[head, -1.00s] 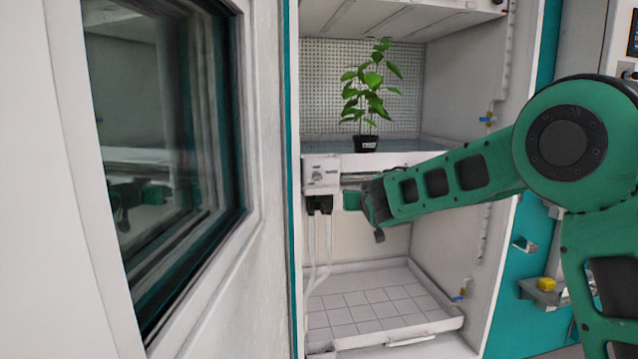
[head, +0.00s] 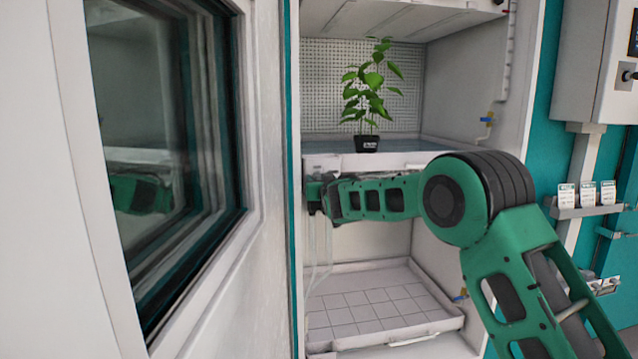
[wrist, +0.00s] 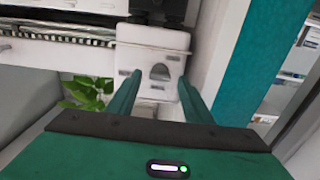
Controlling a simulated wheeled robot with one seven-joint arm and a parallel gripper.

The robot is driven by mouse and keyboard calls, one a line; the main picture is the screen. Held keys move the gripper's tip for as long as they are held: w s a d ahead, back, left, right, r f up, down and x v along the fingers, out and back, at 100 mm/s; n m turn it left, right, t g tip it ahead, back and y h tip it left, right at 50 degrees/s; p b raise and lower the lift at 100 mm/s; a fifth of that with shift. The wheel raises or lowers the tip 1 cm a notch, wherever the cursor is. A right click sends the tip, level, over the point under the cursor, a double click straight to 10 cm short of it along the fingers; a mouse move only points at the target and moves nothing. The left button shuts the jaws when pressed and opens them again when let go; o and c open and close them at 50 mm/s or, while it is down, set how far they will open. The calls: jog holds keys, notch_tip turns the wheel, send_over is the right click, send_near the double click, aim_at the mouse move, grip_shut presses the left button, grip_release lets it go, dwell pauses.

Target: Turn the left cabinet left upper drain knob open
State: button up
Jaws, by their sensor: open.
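The drain knob (wrist: 159,72) is a small grey rounded piece on the front of a white box (wrist: 155,42) at the end of the upper tray, seen in the wrist view. My gripper (wrist: 160,80) is open, with one green finger on each side of the knob in that picture. In the head view my gripper (head: 316,191) is at the left end of the upper tray (head: 405,160) and hides the knob and most of the box.
A potted plant (head: 367,143) stands on the upper tray. The open cabinet door (head: 262,200) with its window is close on the left. A lower tray (head: 372,308) is below, with pale tubes hanging above it. Blue-handled valves (head: 487,119) are on the right wall.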

jog(key=shift+x, duration=0.8)
jog(key=c, duration=1.1)
jog(key=shift+o, duration=0.2)
jog(key=shift+a, duration=0.1)
